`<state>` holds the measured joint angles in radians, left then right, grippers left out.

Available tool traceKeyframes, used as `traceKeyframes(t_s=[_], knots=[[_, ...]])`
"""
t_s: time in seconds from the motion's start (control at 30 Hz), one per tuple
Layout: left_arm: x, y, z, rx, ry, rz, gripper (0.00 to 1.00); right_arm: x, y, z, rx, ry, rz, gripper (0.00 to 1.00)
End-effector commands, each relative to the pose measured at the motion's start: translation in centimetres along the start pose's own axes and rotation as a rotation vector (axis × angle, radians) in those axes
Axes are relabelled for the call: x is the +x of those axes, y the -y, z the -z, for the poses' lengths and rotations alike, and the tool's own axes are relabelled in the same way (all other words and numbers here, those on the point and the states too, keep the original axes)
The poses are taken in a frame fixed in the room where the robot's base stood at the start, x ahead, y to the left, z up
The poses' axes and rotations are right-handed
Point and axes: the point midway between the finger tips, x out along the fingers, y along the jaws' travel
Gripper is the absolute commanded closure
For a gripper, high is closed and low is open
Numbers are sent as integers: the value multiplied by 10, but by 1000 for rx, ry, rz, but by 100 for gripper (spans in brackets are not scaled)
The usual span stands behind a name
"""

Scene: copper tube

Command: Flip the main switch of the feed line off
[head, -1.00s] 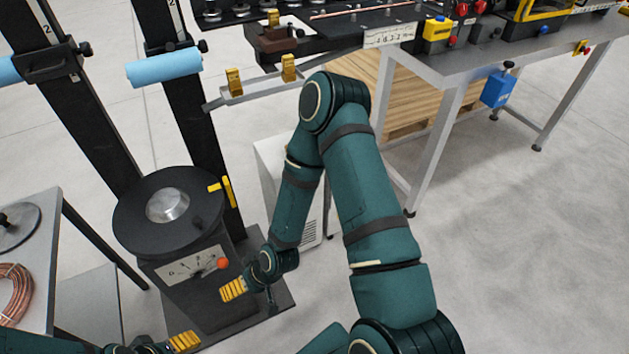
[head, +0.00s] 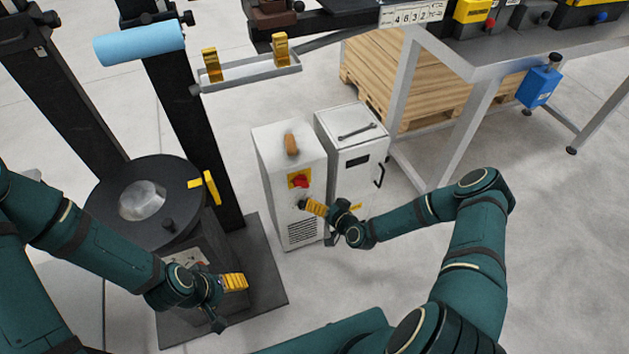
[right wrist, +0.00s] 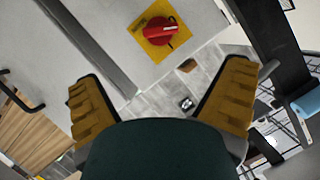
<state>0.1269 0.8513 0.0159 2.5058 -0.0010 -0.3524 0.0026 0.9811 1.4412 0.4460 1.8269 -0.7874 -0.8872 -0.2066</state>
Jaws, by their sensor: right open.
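The main switch is a red rotary knob (head: 300,181) on a yellow plate, on the front of a white cabinet (head: 276,147). In the right wrist view the red knob (right wrist: 160,31) and its yellow plate (right wrist: 150,42) lie ahead of the fingers, near the top. My right gripper (head: 312,207) is just below and to the right of the knob in the head view. In the right wrist view its yellow fingers (right wrist: 165,98) are spread with nothing between them. My left gripper (head: 236,282) is lower left, by the black stand; its finger gap cannot be made out.
A second white cabinet (head: 352,140) with a wrench on top and a black handle stands right of the switch cabinet. A black round-topped stand (head: 110,205) is at left. A metal-legged table (head: 465,120) and wooden pallet stack (head: 385,85) are behind. Grey floor is open.

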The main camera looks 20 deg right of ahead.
Motion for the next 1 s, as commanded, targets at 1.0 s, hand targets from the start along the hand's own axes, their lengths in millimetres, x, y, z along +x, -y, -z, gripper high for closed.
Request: traceKeyframes(t_s=[1.0], knots=[[32,12,4,2,-16,1,32,137,0,0,1,-2,0,4]])
